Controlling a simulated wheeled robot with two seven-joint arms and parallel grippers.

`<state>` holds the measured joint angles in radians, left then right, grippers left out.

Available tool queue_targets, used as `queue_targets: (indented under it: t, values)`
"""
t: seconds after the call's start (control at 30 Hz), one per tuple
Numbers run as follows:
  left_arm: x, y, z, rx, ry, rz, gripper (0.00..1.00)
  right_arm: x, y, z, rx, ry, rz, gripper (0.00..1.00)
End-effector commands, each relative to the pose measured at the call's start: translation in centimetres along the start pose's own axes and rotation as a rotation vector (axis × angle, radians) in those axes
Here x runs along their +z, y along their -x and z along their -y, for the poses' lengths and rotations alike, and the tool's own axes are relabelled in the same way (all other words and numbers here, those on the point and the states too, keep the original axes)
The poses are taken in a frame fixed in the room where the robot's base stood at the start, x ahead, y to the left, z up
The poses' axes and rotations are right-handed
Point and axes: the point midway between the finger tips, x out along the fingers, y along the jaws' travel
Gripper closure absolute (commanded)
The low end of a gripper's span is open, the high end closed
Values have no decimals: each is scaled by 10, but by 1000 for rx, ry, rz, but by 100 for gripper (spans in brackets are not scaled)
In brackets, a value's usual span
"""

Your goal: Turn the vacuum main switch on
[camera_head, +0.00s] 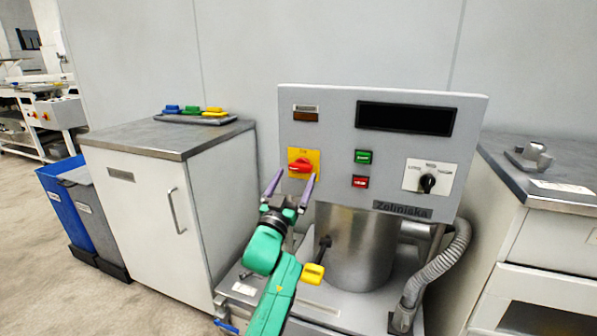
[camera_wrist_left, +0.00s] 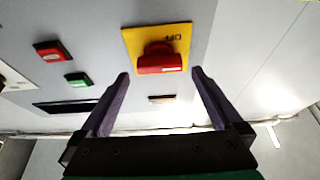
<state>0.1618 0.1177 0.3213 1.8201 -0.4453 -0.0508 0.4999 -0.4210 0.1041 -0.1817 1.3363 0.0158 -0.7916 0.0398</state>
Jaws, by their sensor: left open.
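The main switch is a red rotary knob (camera_head: 301,165) on a yellow plate (camera_head: 313,155) at the left of the grey control panel (camera_head: 330,110). In the left wrist view the red knob (camera_wrist_left: 160,60) lies across its yellow plate (camera_wrist_left: 180,32), where lettering that looks like "OFF" shows upside down. My left gripper (camera_head: 292,180) is open just in front of and below the knob. In the wrist view its two purple fingers (camera_wrist_left: 160,75) stand on either side of the knob, with visible gaps and no clear contact. My right gripper is not in view.
A green button (camera_head: 363,157) and a red button (camera_head: 360,182) sit right of the switch, with a black selector knob (camera_head: 428,184) farther right. A steel cylinder (camera_head: 355,250), a ribbed hose (camera_head: 450,258) and a yellow-ended lever (camera_head: 313,273) are below. Cabinets (camera_head: 150,200) flank the machine.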

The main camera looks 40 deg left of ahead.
Motion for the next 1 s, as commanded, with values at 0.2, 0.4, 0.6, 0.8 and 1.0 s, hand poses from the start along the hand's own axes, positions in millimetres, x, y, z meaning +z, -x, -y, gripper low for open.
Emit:
queue_targets:
  t: [0.2, 0.4, 0.6, 0.8, 1.0]
  values:
    - [0, -33, 0, -1, 0, 1, 0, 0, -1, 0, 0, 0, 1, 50]
    - [1, -36, 0, 0, 0, 2, 0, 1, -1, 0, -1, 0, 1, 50]
    - [1, -35, 0, 0, 0, 2, 50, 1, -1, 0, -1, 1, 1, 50]
    - [1, -35, 0, 1, -3, 2, 76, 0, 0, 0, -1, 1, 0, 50]
    - [1, -35, 0, 15, -37, 4, 76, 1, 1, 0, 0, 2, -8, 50]
